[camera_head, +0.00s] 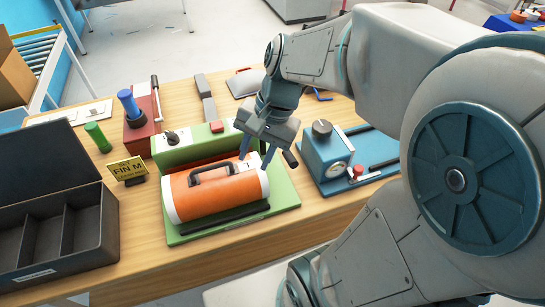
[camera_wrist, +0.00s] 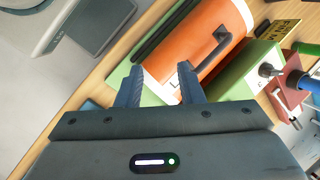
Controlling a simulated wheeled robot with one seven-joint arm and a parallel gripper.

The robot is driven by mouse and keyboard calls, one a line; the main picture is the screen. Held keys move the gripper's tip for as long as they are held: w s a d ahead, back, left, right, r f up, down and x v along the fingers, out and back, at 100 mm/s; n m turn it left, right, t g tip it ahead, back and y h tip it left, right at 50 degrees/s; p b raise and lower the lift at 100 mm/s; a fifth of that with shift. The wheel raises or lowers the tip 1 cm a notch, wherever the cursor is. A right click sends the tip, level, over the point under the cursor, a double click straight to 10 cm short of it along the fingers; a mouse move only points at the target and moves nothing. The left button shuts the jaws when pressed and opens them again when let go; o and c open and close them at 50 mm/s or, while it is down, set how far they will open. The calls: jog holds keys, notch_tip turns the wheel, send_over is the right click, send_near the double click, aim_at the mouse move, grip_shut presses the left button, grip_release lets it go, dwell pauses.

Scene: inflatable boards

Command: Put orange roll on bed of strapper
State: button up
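The orange roll (camera_head: 205,193) has white ends and a dark carry handle. It lies on the green bed of the strapper (camera_head: 284,194), in front of the strapper's raised green housing (camera_head: 180,152). My gripper (camera_head: 256,165) is at the roll's right end, above the bed, with its fingers pointing down. The roll also shows in the wrist view (camera_wrist: 195,45), just beyond the fingertips. Whether a finger touches the roll's white end I cannot tell.
A blue machine (camera_head: 326,152) with a dial stands close on the right. A black divided box (camera_head: 100,225) is at the left. A yellow sign (camera_head: 128,170), a green cylinder (camera_head: 97,137) and a red device (camera_head: 142,125) stand behind. The front table strip is clear.

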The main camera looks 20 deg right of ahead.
jog(key=shift+s+d+r+n+t+h, duration=0.15)
jog(key=shift+s+d+n+t+h, duration=0.4)
jog(key=shift+n, duration=0.8)
jog(key=shift+s+d+r+n+t+h, duration=0.25)
jog(key=shift+s+n+t+h, duration=0.4)
jog(key=shift+n, duration=0.75)
jog(key=shift+s+d+r+n+t+h, duration=0.1)
jog(key=shift+s+d+n+t+h, duration=0.35)
jog(key=shift+s+n+h, duration=0.65)
